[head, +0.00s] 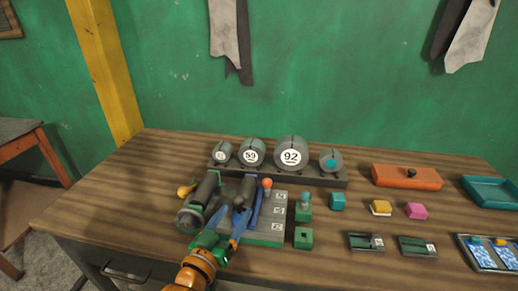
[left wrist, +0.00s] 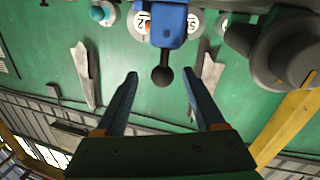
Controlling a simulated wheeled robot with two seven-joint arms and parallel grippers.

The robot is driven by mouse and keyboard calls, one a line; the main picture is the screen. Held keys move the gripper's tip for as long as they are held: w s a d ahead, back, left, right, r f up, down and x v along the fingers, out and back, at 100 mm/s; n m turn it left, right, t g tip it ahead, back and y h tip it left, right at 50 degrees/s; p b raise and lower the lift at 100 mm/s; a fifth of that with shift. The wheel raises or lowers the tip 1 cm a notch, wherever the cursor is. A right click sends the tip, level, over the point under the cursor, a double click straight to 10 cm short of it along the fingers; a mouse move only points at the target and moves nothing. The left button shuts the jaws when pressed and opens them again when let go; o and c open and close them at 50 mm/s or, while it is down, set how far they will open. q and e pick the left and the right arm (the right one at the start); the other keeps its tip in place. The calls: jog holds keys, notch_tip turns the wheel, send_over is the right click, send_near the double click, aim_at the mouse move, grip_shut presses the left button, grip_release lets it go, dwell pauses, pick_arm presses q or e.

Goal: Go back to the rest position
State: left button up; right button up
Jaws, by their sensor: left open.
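My left gripper (head: 230,215) is open over the front part of the boom device, its orange wrist coming in from the bottom. In the left wrist view its two blue fingers (left wrist: 160,78) stand wide apart. A black ball knob (left wrist: 162,76) on a blue block (left wrist: 170,22) shows between the fingertips; I cannot tell how far beyond them it is. I see no contact and nothing held. The device has a dark cylinder (head: 206,187), a blue bar (head: 256,208) and a grey numbered plate (head: 278,222). My right gripper is in neither view.
A rack (head: 325,180) of round grey weights stands behind the device. The wooden tabletop (head: 120,205) is clear at left. A green wall rises behind.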

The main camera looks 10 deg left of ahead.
pick_arm(q)
jog(key=s+f+m+g, duration=0.2)
jog(key=s+f+g, duration=0.5)
jog(key=s+f, duration=0.25)
jog(key=s+a+f+g+y, duration=0.2)
jog(key=s+f+g, duration=0.1)
jog(key=s, duration=0.5)
jog(key=s+a+f+g+y, duration=0.2)
jog(key=s+a+f+g, duration=0.15)
jog(key=s, duration=0.45)
notch_tip(320, 180, down, 17)
jog(key=s+g, duration=0.1)
jog(key=s, duration=0.1)
jog(key=s+a+f+g, duration=0.1)
jog(key=s+f, duration=0.9)
jog(key=s, duration=0.2)
jog(key=shift+a, duration=0.2)
